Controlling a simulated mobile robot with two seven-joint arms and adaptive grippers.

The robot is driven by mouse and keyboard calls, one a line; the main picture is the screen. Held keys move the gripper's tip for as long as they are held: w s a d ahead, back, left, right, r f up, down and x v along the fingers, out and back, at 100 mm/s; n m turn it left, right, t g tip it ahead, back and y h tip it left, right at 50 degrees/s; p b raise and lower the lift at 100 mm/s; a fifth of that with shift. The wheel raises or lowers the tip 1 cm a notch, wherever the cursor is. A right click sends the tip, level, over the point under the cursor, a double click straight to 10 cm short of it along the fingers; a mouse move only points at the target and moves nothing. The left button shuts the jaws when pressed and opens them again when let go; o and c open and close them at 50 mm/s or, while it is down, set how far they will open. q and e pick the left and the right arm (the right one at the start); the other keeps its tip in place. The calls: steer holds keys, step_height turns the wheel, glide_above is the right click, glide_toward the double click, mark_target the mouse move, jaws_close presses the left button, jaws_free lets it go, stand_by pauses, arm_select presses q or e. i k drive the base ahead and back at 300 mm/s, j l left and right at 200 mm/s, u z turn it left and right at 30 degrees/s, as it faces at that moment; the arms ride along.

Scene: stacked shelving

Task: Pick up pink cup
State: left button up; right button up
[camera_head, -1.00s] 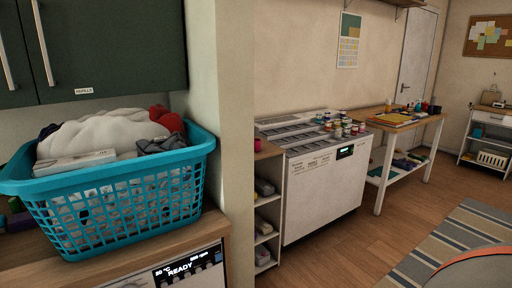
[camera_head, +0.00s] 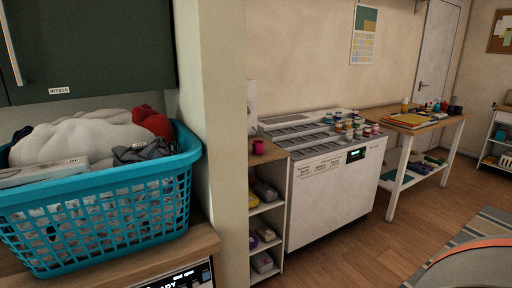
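A small pink cup (camera_head: 258,147) stands on the wooden top of a narrow shelf unit, just right of the wall corner. It looks upright, with clear space around it. Neither of my grippers shows in the head view, so I cannot see whether they are open or shut.
A teal laundry basket (camera_head: 100,205) full of cloth stands on a counter at the left. A wall end (camera_head: 226,130) separates it from the shelf unit (camera_head: 266,213). A white machine (camera_head: 330,195) with several jars stands right of the cup. Wooden floor (camera_head: 365,240) is open in front.

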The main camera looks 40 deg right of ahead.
mark_target(258, 146)
steer(key=i+l+u, duration=0.4)
steer(key=l, duration=1.55)
steer(key=k+l+u, duration=0.1)
steer(key=l+u, duration=0.3)
steer(key=l, duration=1.5)
